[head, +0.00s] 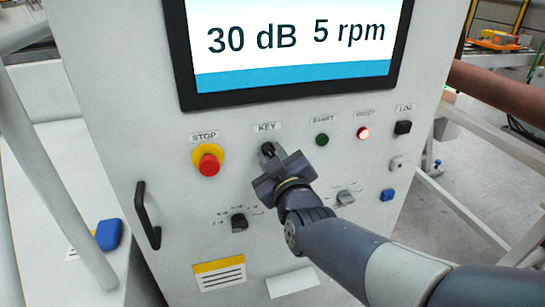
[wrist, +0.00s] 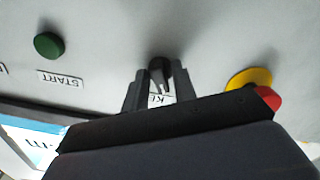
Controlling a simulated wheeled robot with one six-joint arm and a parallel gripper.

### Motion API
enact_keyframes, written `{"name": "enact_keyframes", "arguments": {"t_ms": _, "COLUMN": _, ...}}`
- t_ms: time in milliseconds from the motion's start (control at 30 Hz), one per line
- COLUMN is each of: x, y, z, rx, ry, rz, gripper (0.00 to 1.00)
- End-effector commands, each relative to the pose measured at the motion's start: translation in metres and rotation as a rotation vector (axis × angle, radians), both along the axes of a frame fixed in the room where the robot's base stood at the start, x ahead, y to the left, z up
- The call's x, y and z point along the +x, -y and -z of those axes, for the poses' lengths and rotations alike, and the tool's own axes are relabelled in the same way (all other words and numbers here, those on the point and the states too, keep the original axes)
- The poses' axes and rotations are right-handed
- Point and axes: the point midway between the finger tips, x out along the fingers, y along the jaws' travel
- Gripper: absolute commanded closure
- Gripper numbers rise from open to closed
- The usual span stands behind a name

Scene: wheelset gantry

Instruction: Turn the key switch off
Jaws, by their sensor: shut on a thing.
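The key switch (head: 267,149) is a small dark knob on the grey control panel, under the KEY label (head: 267,127). My gripper (head: 270,158) is at the panel in front of it and hides most of it in the head view. In the wrist view, which is upside down, the dark key (wrist: 160,72) sits between the two fingers of my gripper (wrist: 157,85). The fingers are shut on it. The key's exact turn angle is hard to tell.
A red STOP button on a yellow base (head: 208,161) is left of the key. The green START button (head: 322,140) and a lit red button (head: 363,133) are to the right. Two selector knobs sit below. A black door handle (head: 147,215) sticks out at the left.

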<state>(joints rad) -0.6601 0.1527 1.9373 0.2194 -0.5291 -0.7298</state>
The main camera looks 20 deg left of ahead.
Motion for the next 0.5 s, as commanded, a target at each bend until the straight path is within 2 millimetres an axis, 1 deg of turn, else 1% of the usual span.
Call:
{"name": "enact_keyframes", "arguments": {"t_ms": 133, "x": -0.0001, "y": -0.0002, "z": -0.0001, "rx": 0.0, "ry": 0.001, "rz": -0.001, "gripper": 0.97}}
{"name": "enact_keyframes", "arguments": {"t_ms": 167, "x": -0.0001, "y": -0.0002, "z": -0.0001, "rx": 0.0, "ry": 0.001, "rz": -0.001, "gripper": 0.73}}
{"name": "enact_keyframes", "arguments": {"t_ms": 233, "x": 0.0, "y": -0.0002, "z": -0.0001, "rx": 0.0, "ry": 0.001, "rz": -0.001, "gripper": 0.67}}
{"name": "enact_keyframes", "arguments": {"t_ms": 267, "x": 0.0, "y": -0.0002, "z": -0.0001, "rx": 0.0, "ry": 0.001, "rz": -0.001, "gripper": 0.65}}
{"name": "enact_keyframes", "arguments": {"t_ms": 500, "x": -0.0006, "y": 0.0002, "z": -0.0001, "rx": 0.001, "ry": 0.0, "rz": -0.001, "gripper": 0.65}}
